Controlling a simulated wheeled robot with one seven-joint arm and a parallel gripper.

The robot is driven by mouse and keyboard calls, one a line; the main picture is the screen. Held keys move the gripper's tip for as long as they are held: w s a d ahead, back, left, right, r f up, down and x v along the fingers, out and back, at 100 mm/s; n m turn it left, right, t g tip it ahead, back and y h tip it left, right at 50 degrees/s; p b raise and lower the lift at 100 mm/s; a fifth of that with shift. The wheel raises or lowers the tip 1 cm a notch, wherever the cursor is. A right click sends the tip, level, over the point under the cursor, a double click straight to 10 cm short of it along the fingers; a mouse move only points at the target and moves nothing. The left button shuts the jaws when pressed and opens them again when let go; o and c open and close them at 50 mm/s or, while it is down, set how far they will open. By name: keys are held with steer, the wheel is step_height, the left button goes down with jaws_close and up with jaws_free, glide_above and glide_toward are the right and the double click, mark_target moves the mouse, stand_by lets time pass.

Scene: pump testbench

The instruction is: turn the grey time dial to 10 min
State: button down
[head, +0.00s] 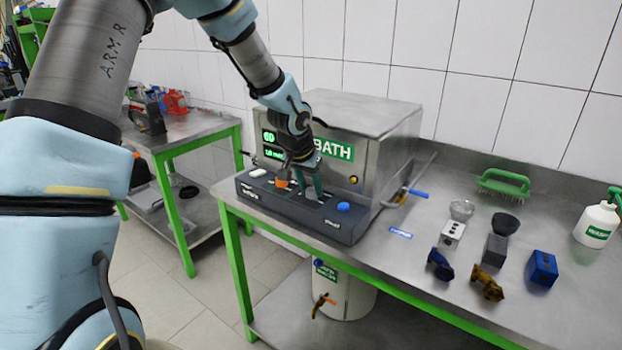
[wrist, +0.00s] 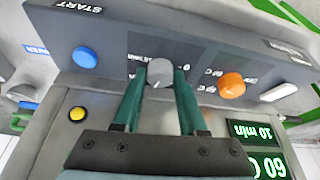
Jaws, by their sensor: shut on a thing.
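The grey time dial (wrist: 160,70) sits on the front control panel (head: 292,208) of the bath, seen in the wrist view between my two green fingers. My gripper (head: 311,193) reaches down to the panel and is shut on the dial, one finger on each side. In the head view the fingers largely hide the dial. The bath's green display (wrist: 254,132) appears upside down in the wrist view and reads 10 min, with 60 C beside it. The small labels around the dial are partly covered by the fingers.
An orange dial (wrist: 232,85) and a white switch (wrist: 280,92) are on one side of the grey dial, a blue button (wrist: 84,58) on the other. Pump parts, including a blue block (head: 543,267), stand on the bench to the right.

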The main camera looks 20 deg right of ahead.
steer(key=m+p, duration=0.2)
steer(key=p, duration=0.1)
steer(key=shift+w+a+r+g+h, duration=0.1)
steer(key=shift+r+g+h, duration=0.2)
steer(key=shift+g, duration=0.1)
steer(key=shift+f+m+p, duration=0.2)
steer(key=shift+m+p, duration=0.6)
steer(key=shift+c, duration=2.2)
jaws_free()
steer(key=shift+f, duration=0.1)
steer(key=b+v, duration=0.2)
steer(key=v, duration=0.8)
steer(key=shift+w+a+r, duration=0.15)
steer(key=shift+r, duration=0.25)
